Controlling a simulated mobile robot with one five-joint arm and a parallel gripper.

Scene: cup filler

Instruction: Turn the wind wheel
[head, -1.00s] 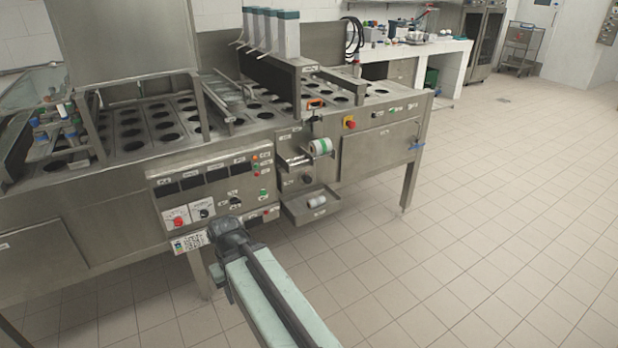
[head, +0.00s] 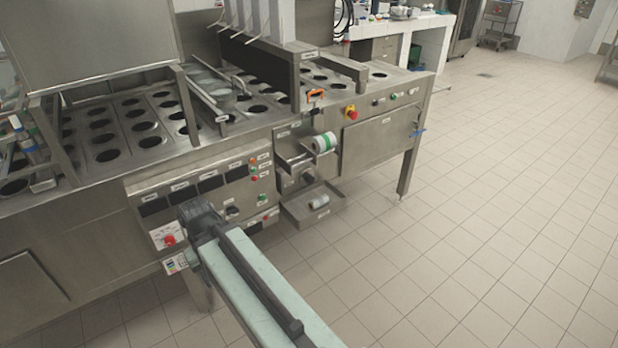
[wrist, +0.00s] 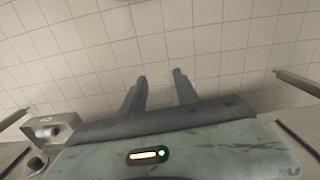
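I cannot tell for certain which part is the wind wheel. A white and green roll (head: 324,142) sits on a small bracket on the machine's front, with a dark round knob (head: 307,176) below it. My arm reaches toward the control panel left of them, and its dark end joint (head: 200,215) covers part of that panel. In the wrist view my gripper (wrist: 160,76) has its two dark fingers apart, with only tiled floor between them. A pale roll (wrist: 47,128) in a metal holder and a dark knob (wrist: 37,163) show at the lower left there.
The steel cup filler (head: 95,235) fills the left and middle, with rows of round holes on top. A tray (head: 312,204) with a small roll juts out below the bracket. A red emergency button (head: 350,112) is on the front. The tiled floor (head: 500,220) at right is clear.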

